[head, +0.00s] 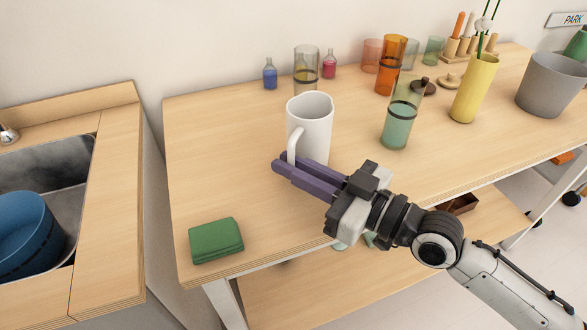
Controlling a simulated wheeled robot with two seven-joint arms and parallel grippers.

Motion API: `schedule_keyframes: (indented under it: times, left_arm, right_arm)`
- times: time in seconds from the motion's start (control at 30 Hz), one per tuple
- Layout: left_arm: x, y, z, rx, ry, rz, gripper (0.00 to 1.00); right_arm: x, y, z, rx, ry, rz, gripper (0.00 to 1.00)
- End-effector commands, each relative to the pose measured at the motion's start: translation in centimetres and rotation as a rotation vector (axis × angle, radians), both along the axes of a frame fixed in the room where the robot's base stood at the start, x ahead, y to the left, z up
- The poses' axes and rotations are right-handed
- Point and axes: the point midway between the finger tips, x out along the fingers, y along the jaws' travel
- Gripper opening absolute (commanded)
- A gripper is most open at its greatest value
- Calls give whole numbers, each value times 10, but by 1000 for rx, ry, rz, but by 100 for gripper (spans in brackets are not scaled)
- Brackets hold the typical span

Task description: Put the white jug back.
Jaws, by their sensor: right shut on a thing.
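The white jug (312,122) is upright over the left middle of the wooden table (215,165), its handle turned toward the front left. My right gripper (282,165) reaches in from the lower right. Its purple fingers are shut on the jug at the lower part of the handle. The fingers hide part of the jug's lower edge, so I cannot tell whether its base touches the tabletop. My left gripper is not in view.
A clear glass vessel (306,66) stands behind the jug, between blue (270,76) and red (329,66) bottles. A green-filled glass (398,122) stands to the right. A folded green cloth (216,241) lies front left.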

Motion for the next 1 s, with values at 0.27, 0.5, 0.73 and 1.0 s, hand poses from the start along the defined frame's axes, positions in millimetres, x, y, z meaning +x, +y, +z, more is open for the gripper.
schedule_keyframes:
  times: [0.27, 0.5, 0.73, 1.0]
  left_arm:
    - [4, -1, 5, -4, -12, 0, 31]
    - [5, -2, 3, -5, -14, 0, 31]
    - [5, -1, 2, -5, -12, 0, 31]
    - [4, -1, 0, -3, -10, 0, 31]
  right_arm:
    - [0, 0, 1, 2, -5, 0, 0]
    - [0, 0, -3, 0, -1, 0, 28]
    - [0, 0, -3, 0, -1, 0, 28]
    - [-10, -14, -2, -4, -1, -1, 28]
